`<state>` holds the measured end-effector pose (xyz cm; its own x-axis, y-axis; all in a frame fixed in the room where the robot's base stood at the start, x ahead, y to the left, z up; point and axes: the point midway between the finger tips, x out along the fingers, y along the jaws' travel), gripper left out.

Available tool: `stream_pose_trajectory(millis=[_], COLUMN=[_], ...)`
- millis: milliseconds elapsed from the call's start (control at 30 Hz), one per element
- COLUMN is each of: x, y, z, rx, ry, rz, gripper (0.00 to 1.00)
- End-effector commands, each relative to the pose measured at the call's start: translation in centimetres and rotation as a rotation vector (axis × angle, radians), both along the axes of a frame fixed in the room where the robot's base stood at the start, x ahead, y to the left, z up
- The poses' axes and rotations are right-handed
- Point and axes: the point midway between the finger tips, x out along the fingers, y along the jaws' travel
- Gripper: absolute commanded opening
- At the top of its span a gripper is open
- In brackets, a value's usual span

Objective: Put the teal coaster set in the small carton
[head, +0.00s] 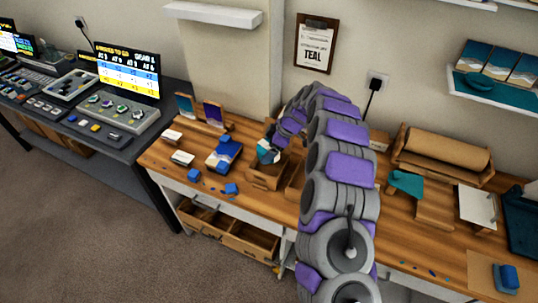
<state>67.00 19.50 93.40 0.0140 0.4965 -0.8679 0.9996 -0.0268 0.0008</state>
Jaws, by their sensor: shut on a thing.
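My gripper (270,147) is shut on the teal coaster set (266,155), which shows teal and white faces and looks tilted. It is at the end of my grey and purple arm, over the workbench. A small open brown carton (262,182) stands just below the coaster set. The coaster set overlaps the carton's opening in the picture; I cannot tell how far above or inside it is. The fingertips are small and partly hidden.
Another brown carton (295,187) is partly hidden by my arm. Blue blocks (225,150) and white cards (182,158) lie to the left on the workbench (240,205). A brown paper roll (444,152) and teal piece (406,183) stand right. A clipboard (316,44) reads "TEAL".

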Motion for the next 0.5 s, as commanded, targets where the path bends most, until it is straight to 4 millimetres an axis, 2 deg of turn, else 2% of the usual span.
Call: stream_pose_trajectory(millis=[233,500], x=[0.0,0.0], y=[-0.3,-0.4], z=[-3.1,-3.2], rx=[0.004,0.004], ry=[0.003,0.000], rz=[-0.001,-0.001], gripper=[0.53,0.53])
